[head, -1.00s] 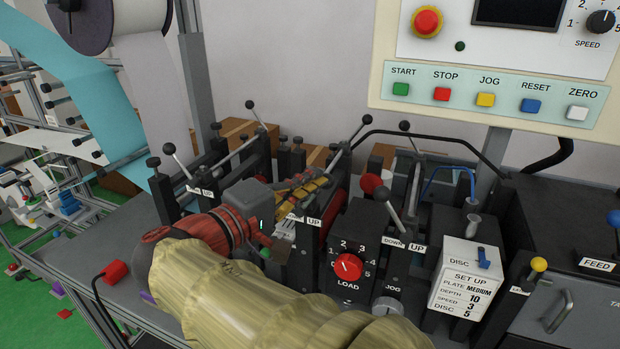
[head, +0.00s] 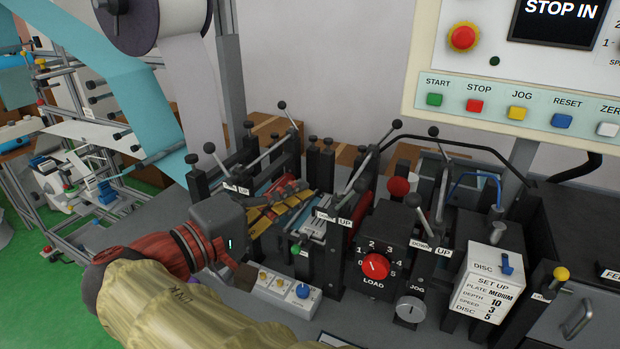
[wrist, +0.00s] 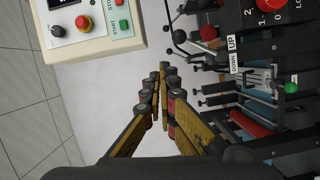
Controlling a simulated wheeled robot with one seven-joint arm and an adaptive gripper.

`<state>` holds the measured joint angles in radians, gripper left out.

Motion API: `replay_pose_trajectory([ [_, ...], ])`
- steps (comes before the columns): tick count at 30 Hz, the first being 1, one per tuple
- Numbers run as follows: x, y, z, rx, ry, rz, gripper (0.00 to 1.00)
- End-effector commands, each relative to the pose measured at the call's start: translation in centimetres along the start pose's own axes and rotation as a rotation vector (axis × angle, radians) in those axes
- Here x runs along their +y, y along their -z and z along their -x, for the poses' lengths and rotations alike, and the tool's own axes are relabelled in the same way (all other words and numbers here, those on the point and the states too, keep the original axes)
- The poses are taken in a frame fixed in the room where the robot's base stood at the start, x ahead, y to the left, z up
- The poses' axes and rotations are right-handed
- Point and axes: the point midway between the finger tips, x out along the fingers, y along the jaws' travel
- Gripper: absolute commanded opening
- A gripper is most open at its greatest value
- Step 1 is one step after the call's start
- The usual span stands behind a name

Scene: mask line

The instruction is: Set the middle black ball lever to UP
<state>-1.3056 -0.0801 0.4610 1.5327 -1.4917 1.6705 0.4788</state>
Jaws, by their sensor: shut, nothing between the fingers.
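The middle black ball lever (head: 397,124) has a thin rod leaning up and to the right. Its DOWN/UP plate (head: 333,220) has UP on the right, so the lever leans to the UP side. My gripper (head: 312,197), with worn yellow and dark fingers, is shut and empty, left of this lever and apart from its ball. In the wrist view its fingertips (wrist: 160,72) are together, with nothing between them. A DOWN/UP plate (wrist: 233,54) shows to their right there.
The left black ball lever (head: 209,148) and right black ball lever (head: 412,200) lean left. A red-knobbed LOAD box (head: 373,245) stands right of my gripper. A button panel (head: 460,105) hangs at upper right. Posts and rods crowd the line.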

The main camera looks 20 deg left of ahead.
Motion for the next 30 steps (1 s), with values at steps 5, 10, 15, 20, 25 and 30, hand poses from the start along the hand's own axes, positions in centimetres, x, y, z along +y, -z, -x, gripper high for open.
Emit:
replay_pose_trajectory([
  [5, 0.7, 0.0, 0.8, -0.002, -0.001, 0.001, 0.00],
  [10, 3.6, 0.4, 0.3, -0.016, -0.004, 0.014, 0.00],
  [15, 5.9, 0.7, -0.7, -0.037, -0.017, 0.071, 0.00],
  [20, 6.9, 1.1, -1.7, -0.037, -0.033, 0.128, 0.00],
  [25, 7.3, 1.4, -2.8, -0.018, -0.043, 0.136, 0.00],
  [30, 6.7, 1.6, -3.9, 0.017, -0.041, 0.100, 0.00],
])
